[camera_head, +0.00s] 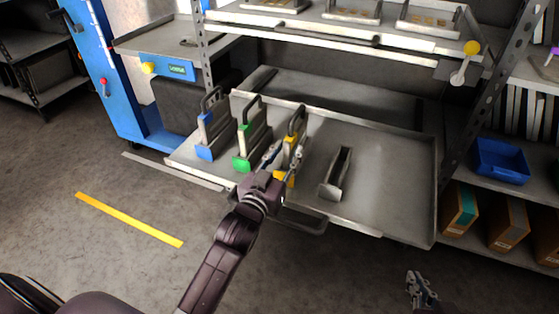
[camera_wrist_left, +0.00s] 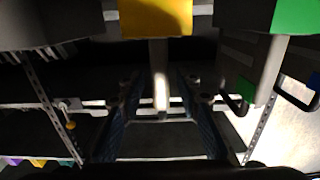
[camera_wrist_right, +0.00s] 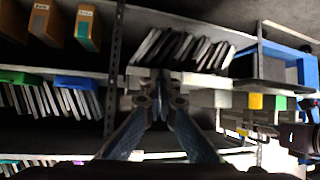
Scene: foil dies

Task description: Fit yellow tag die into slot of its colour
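The yellow tag die (camera_head: 291,141) stands upright on the tray, with its dark handle loop at the top. It appears to sit in the slot with the yellow front (camera_head: 281,178), though my gripper partly covers this. My left gripper (camera_head: 284,152) is open in front of it, its fingers on either side of the die. In the left wrist view a yellow block (camera_wrist_left: 155,17) shows at the top, and a pale slab hangs between the wide-apart fingers (camera_wrist_left: 160,85). My right gripper (camera_head: 420,287) is low at the right, empty, with fingertips together in its wrist view (camera_wrist_right: 161,80).
The blue die (camera_head: 206,122) and green die (camera_head: 247,132) stand in their slots to the left. A bare grey slot (camera_head: 337,173) stands to the right. The tray's right part (camera_head: 395,190) is clear. Rack posts and an upper shelf (camera_head: 330,32) border the space.

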